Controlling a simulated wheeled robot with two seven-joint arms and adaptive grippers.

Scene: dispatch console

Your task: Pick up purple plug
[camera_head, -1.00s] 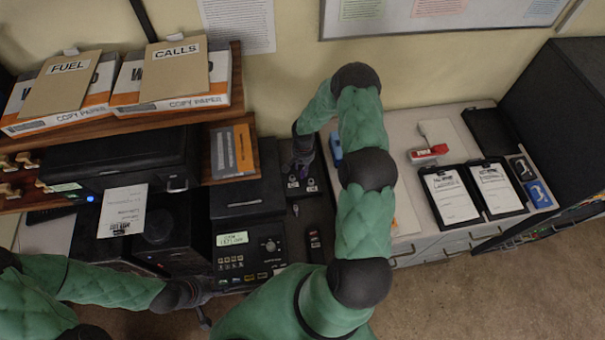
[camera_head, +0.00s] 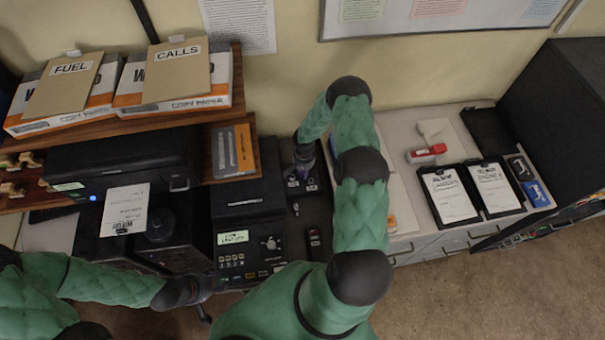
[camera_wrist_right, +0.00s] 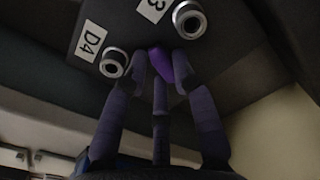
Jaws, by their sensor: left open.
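The purple plug (camera_wrist_right: 160,65) shows in the right wrist view, close to the dark panel with metal round sockets, between the fingertips of my right gripper (camera_wrist_right: 160,72). A gap shows between the plug and the left finger, so the fingers look open around it. Contact on the other side is unclear. In the head view my right gripper (camera_head: 301,172) is over the small dark socket panel (camera_head: 312,184), and the plug is mostly hidden there. My left gripper (camera_head: 203,300) is open and empty at the console's front edge.
A socket (camera_wrist_right: 114,63) labelled D4 and another socket (camera_wrist_right: 189,20) sit near the plug. A radio unit with a lit display (camera_head: 233,237) is left of the panel.

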